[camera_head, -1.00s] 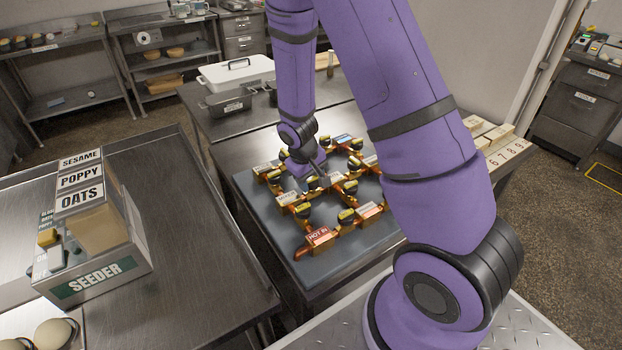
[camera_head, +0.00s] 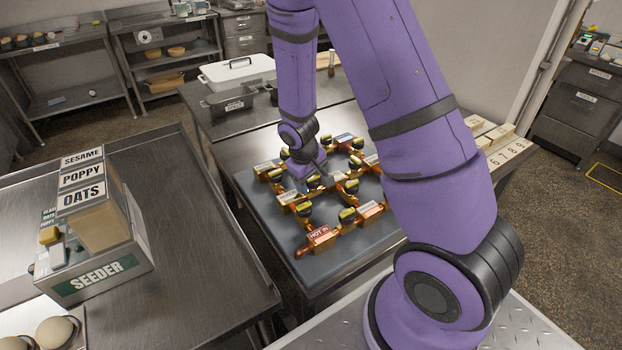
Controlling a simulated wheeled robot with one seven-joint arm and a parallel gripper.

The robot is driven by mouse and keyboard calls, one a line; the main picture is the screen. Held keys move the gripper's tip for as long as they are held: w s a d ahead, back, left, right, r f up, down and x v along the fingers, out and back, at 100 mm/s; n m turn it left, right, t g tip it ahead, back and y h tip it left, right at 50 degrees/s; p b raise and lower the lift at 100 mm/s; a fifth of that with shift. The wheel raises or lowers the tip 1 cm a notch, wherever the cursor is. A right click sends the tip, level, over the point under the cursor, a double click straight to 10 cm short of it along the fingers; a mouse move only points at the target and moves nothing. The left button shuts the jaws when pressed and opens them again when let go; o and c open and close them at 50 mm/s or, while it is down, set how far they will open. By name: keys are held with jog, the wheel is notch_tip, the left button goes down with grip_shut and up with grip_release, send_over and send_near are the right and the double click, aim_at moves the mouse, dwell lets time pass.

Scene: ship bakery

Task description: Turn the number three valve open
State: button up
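A grey board (camera_head: 271,228) lies on a steel table and carries a grid of copper pipes with several black-and-yellow valve knobs. Small labelled blocks sit among them; a red one reads "HOT IN" (camera_head: 320,236). Valve knobs show at the front (camera_head: 304,210), at front right (camera_head: 347,216) and at right (camera_head: 351,187). Which one is number three I cannot tell; the labels are too small. My gripper (camera_head: 312,181) points down into the middle of the grid, close to a knob there. Its fingers are small and partly hidden, so whether they hold the knob is unclear.
My upper arm covers the board's right side. A seeder box (camera_head: 98,270) stands on the left steel table (camera_head: 190,250). A white lidded container (camera_head: 237,72) and dark tins stand behind the board. Numbered wooden blocks (camera_head: 505,152) are at right.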

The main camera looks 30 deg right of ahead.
dwell(0.3)
jog(key=shift+r, duration=0.25)
jog(key=v, duration=1)
jog(key=shift+r, duration=0.15)
jog(key=s+a+r+m+t+y, duration=0.1)
jog(key=s+r, duration=0.3)
jog(key=r, duration=0.4)
jog(key=s+r+t, duration=0.1)
jog(key=s+r, duration=0.3)
jog(key=r, duration=0.5)
jog(key=s+a+r+t, duration=0.1)
jog(key=s+r, duration=0.3)
jog(key=s, duration=0.3)
jog(key=s+a+r+m+t+y, duration=0.1)
jog(key=s+r, duration=0.4)
jog(key=s, duration=0.2)
jog(key=shift+s+a+t, duration=0.25)
jog(key=shift+a+t, duration=0.15)
